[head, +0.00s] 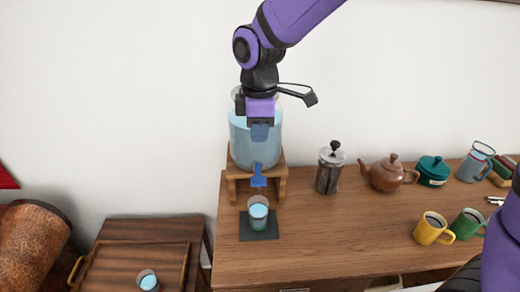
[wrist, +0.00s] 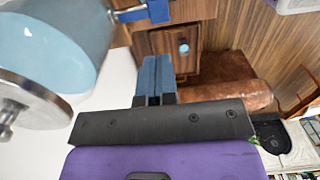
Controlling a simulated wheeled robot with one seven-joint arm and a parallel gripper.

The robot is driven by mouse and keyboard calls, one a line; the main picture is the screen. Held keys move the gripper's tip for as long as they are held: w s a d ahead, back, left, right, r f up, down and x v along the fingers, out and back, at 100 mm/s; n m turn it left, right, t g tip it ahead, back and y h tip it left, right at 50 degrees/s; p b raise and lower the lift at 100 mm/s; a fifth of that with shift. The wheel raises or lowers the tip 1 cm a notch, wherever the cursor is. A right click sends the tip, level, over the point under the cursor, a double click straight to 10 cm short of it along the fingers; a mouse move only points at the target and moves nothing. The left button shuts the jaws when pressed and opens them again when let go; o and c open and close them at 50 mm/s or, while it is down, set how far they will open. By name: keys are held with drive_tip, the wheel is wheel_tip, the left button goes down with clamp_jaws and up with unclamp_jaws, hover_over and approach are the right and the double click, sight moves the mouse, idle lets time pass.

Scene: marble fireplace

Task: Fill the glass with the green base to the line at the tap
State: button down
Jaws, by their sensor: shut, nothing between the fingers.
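A glass with a greenish base (head: 258,224) stands upright on a dark square mat (head: 244,233), below the blue tap (head: 258,182) of a water dispenser (head: 243,150). The glass holds pale blue water; its fill line is too small to make out. My gripper (head: 260,133) is shut and empty, above the tap and overlapping the dispenser's tank in the head view. In the wrist view my blue fingers (wrist: 155,75) are together with nothing between them. The tap (wrist: 157,10) shows at the top there, apart from the fingers, beside the tank (wrist: 50,40).
A second glass with water (head: 148,281) stands on a wooden tray (head: 112,250) at the lower left. A French press (head: 330,170), a brown teapot (head: 387,174), a green pot (head: 433,171), a jug (head: 474,164) and yellow (head: 430,230) and green (head: 467,223) mugs stand on the right.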

drive_tip(key=shift+r, duration=1.05)
idle(0.8)
drive_tip(key=s+d+r+m+t, duration=0.1)
drive_tip(key=s+d+r+m, duration=0.3)
drive_tip(key=d, duration=0.4)
drive_tip(key=s+d+r+m+t, duration=0.25)
drive_tip(key=d+r+m, duration=0.25)
drive_tip(key=d, duration=0.3)
drive_tip(key=s+d+r+m+t, duration=0.1)
drive_tip(key=s+d+r+m, duration=0.1)
drive_tip(key=s+d+m, duration=0.6)
drive_tip(key=s+d, duration=0.1)
drive_tip(key=s, duration=0.2)
drive_tip(key=shift+s+d+m+t, duration=0.3)
drive_tip(key=shift+s+d+t, duration=0.05)
drive_tip(key=shift+d, duration=0.05)
